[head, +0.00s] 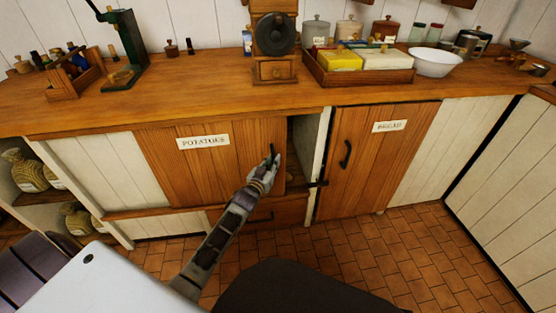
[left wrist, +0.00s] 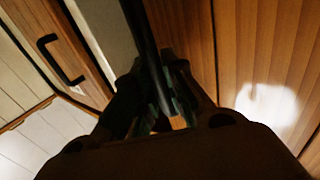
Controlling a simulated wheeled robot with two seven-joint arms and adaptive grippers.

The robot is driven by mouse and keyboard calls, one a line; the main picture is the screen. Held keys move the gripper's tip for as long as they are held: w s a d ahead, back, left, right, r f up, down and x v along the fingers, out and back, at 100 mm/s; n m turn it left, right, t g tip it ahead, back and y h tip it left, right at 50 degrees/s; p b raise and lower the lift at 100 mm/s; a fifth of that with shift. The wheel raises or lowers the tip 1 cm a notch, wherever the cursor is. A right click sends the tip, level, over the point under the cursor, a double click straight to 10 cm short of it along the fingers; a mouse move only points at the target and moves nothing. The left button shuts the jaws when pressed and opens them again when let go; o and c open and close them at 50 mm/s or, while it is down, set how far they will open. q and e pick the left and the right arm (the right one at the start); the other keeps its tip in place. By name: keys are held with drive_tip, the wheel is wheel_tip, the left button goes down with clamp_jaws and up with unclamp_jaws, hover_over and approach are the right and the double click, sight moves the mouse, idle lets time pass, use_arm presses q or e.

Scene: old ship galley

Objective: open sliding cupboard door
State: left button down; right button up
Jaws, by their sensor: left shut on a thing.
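The wooden sliding cupboard door (head: 220,165) labelled POTATOES is under the counter in the head view. A dark gap (head: 298,150) shows between its right edge and a white post, so it stands partly open. My left gripper (head: 270,168) is shut on its dark upright handle (head: 272,153) near the door's right edge. In the left wrist view the handle (left wrist: 148,50) runs between the fingers of my left gripper (left wrist: 158,105), beside the door's planks (left wrist: 255,60). What is inside the cupboard is mostly hidden. My right gripper does not show.
The BREAD door (head: 372,160) with its own handle is to the right, shut. A wooden drawer (head: 278,213) lies below the opening. The counter (head: 200,100) above carries a grinder (head: 273,50), a tray (head: 360,78) and a white bowl (head: 434,62). The tiled floor (head: 400,255) is clear at right.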

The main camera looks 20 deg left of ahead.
sight(215, 168)
use_arm(q)
drive_tip(key=shift+s+a+p, duration=1.6)
drive_tip(key=shift+s+a, duration=0.5)
drive_tip(key=shift+a, duration=1)
drive_tip(key=shift+s+a+p, duration=1.55)
drive_tip(key=shift+s+a, duration=0.6)
drive_tip(key=shift+a, duration=1)
drive_tip(key=shift+s+a+p, duration=1.6)
drive_tip(key=shift+s+a, duration=0.5)
drive_tip(key=shift+a, duration=1)
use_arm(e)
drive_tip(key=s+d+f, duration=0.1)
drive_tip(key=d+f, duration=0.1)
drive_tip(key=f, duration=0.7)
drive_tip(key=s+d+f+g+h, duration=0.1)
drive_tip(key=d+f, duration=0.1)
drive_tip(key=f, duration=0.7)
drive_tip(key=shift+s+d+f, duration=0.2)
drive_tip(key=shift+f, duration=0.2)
use_arm(q)
drive_tip(key=c, duration=1.5)
unclamp_jaws()
drive_tip(key=shift+o, duration=0.2)
